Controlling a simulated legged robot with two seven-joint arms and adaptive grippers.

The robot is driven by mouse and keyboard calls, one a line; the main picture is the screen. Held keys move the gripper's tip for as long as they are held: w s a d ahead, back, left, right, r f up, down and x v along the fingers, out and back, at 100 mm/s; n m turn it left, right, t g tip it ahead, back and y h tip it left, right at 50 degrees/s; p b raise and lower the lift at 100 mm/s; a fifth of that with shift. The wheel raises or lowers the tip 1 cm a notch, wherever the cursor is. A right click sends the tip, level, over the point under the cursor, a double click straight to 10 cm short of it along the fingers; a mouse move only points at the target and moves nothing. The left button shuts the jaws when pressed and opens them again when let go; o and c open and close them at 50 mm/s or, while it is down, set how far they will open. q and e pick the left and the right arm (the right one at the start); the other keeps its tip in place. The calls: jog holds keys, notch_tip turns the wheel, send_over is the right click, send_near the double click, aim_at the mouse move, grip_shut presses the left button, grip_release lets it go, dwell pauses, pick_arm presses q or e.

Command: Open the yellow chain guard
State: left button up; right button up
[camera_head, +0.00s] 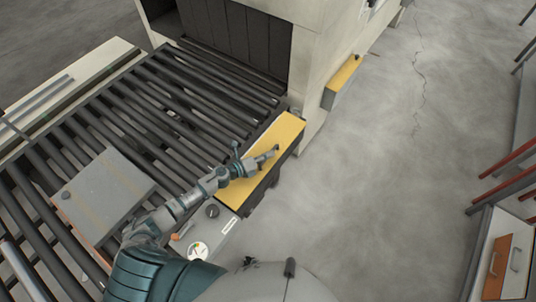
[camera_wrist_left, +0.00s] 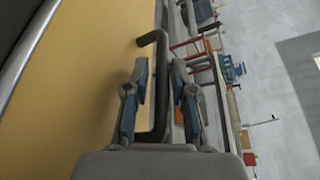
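The yellow chain guard (camera_head: 264,150) is a long flat cover along the right side of the roller conveyor, and it lies closed. It fills the left of the left wrist view (camera_wrist_left: 75,90). My left gripper (camera_head: 275,150) is over the guard's right edge. In the left wrist view, its two fingers (camera_wrist_left: 160,80) stand close together on either side of a dark bent bar handle (camera_wrist_left: 160,60). In the head view the gripper mostly hides the handle. My right gripper is out of view.
The roller conveyor (camera_head: 150,107) runs into the dark tunnel opening. A grey box (camera_head: 108,190) lies on the rollers. Another yellow cover (camera_head: 343,76) is further back. Open floor lies to the right.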

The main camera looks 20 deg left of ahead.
pick_arm(q)
jog(key=shift+w+d+f, duration=0.1)
jog(key=shift+w+d, duration=0.1)
jog(key=shift+w, duration=0.1)
grip_shut()
